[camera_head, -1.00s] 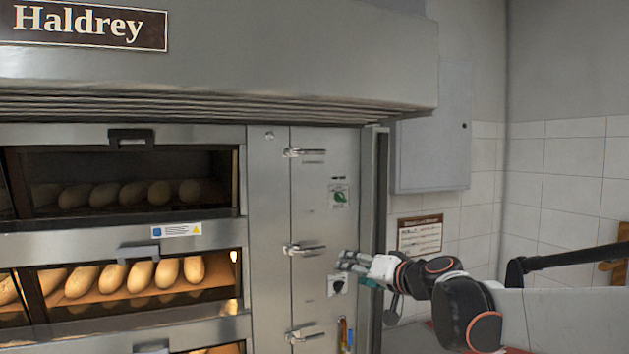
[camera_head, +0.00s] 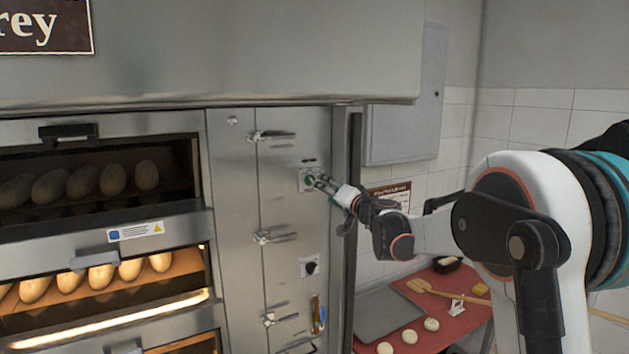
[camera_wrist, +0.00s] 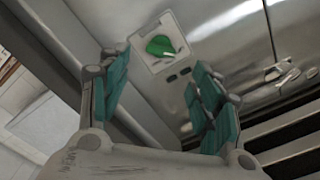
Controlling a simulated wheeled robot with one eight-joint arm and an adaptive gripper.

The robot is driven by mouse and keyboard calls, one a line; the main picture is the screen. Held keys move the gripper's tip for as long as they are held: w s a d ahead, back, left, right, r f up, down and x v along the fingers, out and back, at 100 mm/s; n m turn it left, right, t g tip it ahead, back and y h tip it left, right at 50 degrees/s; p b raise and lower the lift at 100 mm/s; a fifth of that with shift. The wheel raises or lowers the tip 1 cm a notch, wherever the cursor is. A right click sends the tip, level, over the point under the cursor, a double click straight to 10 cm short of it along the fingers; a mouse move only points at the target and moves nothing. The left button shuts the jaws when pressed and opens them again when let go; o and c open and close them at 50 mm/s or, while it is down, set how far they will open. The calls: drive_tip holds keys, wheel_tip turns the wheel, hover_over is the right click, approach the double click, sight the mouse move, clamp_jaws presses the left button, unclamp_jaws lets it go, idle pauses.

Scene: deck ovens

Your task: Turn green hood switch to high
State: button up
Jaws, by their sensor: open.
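The green hood switch (camera_head: 309,180) is a green knob on a pale square plate on the steel panel right of the ovens. In the wrist view the green knob (camera_wrist: 161,46) shows whole on its plate, beyond the fingertips and near the top. My gripper (camera_head: 322,183) is at the switch from the right in the head view and partly covers the plate. In the wrist view my gripper (camera_wrist: 160,75) is open, its teal fingers spread apart with nothing between them. I cannot tell whether a fingertip touches the plate.
A black knob (camera_head: 311,267) sits lower on the same panel, with door handles (camera_head: 272,237) to its left. The hood (camera_head: 230,60) overhangs above. A grey wall box (camera_head: 402,120) is at right. A red table (camera_head: 455,313) holds a tray, dough pieces and a wooden peel.

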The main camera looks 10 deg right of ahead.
sight(312, 181)
drive_tip(key=p+x, duration=0.2)
drive_tip(key=x, duration=0.6)
drive_tip(key=shift+w+a, duration=0.15)
drive_tip(key=shift+w, duration=0.15)
drive_tip(key=c, duration=1.1)
